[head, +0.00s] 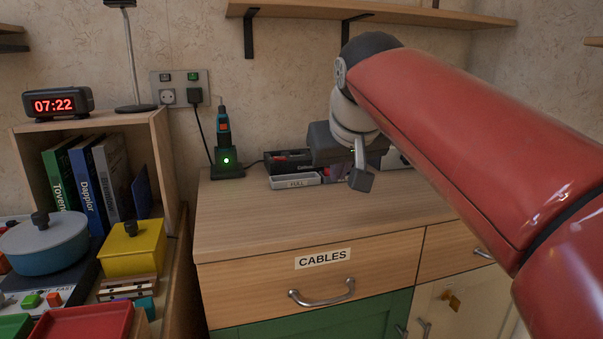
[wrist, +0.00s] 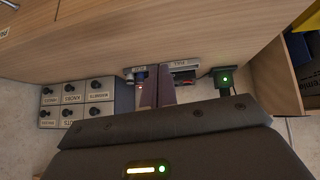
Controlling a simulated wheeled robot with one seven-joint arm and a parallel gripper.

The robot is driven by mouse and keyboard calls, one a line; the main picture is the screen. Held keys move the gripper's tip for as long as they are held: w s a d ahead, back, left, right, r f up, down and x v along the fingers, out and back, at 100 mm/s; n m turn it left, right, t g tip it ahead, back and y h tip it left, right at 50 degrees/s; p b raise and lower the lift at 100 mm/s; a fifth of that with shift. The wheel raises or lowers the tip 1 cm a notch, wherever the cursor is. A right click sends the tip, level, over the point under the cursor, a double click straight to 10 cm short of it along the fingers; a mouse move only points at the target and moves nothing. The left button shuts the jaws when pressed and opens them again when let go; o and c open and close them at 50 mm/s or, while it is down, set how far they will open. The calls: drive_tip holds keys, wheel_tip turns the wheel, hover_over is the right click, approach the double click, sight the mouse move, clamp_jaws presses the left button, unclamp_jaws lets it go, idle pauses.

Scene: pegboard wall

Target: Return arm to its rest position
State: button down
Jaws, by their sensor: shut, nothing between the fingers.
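My red arm reaches in from the right in the head view, with its wrist bent down over the wooden counter (head: 400,200). My gripper (head: 347,172) hangs over the back of the counter, to the right of a tray labelled FULL (head: 295,180). In the wrist view my gripper (wrist: 164,78) shows its fingers together, with nothing visible between them. Its dark body fills the bottom of that view and hides part of what lies beyond. I cannot tell whether the fingertips touch the counter.
A charger (head: 228,162) with a green light and an upright screwdriver-like tool (head: 222,127) stands left of the tray. A shelf (head: 380,12) runs above. Small labelled drawers (wrist: 76,102) show in the wrist view. The counter's front half is clear.

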drive_tip(key=s+d+f+m+g, duration=0.1)
drive_tip(key=s+d+f, duration=0.3)
drive_tip(key=s+f, duration=0.6)
drive_tip(key=s+d+f+m+g, duration=0.1)
drive_tip(key=s+d+f, duration=0.4)
drive_tip(key=s+f, duration=0.6)
wheel_tip(320, 180, down, 5)
drive_tip(key=shift+s+r+m+h, duration=0.1)
drive_tip(key=shift+s+m+h, duration=0.05)
drive_tip(key=shift+m+h, duration=0.25)
